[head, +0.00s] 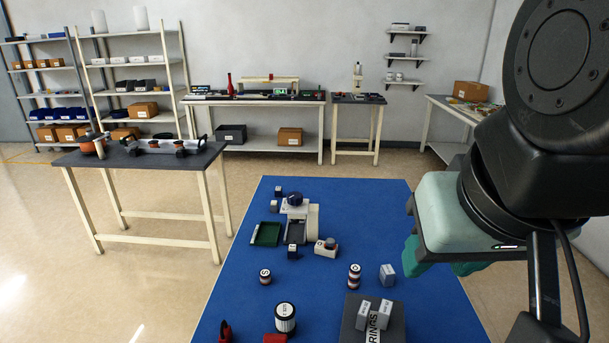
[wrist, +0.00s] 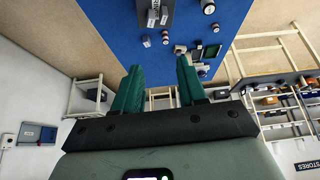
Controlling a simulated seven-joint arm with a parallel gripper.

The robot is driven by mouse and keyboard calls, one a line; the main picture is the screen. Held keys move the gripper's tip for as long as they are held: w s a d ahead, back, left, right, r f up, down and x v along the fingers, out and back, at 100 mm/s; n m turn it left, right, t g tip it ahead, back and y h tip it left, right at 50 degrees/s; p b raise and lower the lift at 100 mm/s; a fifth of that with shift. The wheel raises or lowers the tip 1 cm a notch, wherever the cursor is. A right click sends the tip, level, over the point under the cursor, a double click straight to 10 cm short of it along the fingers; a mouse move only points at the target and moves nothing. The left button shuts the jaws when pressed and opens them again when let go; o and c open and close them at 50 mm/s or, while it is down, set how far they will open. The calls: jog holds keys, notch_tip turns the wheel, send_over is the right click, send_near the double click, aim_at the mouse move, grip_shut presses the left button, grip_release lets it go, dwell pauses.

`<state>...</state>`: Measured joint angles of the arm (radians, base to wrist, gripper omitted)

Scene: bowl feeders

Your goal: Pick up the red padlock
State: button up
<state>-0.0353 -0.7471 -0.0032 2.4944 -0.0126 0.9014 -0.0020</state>
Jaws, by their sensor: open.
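Two red things lie at the near edge of the blue table (head: 345,200) in the head view. One is a small red item (head: 225,331) at the left, and the other is a red block-like item (head: 275,338) cut by the bottom edge. I cannot tell for sure which is the padlock. My gripper (head: 440,264) is above the table's right side, well apart from both. In the wrist view my gripper (wrist: 159,70) has its teal fingers spread with nothing between them. No red padlock shows clearly there.
A dark labelled box (head: 394,327) with grey blocks on it stands at the near right. A striped can (head: 285,318) stands beside the red items. A green tray (head: 266,234) and a pale machine (head: 302,222) stand farther back.

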jog(key=w+a+f+n+h, duration=0.7)
jog(key=w+a+f+n, duration=0.6)
jog(key=a+f+n, duration=0.3)
jog(key=a+f+n+t, duration=0.4)
jog(key=a+f+n, duration=0.5)
jog(key=n+t+y, duration=0.4)
jog(key=n+y, duration=0.1)
jog(key=n, duration=0.5)
send_near(224, 332)
jog(key=shift+w+d+r, duration=0.35)
jog(key=shift+w+r, duration=0.2)
jog(key=shift+w, duration=0.2)
jog(key=shift+x, duration=2.8)
jog(key=shift+a+r, duration=0.15)
grip_shut()
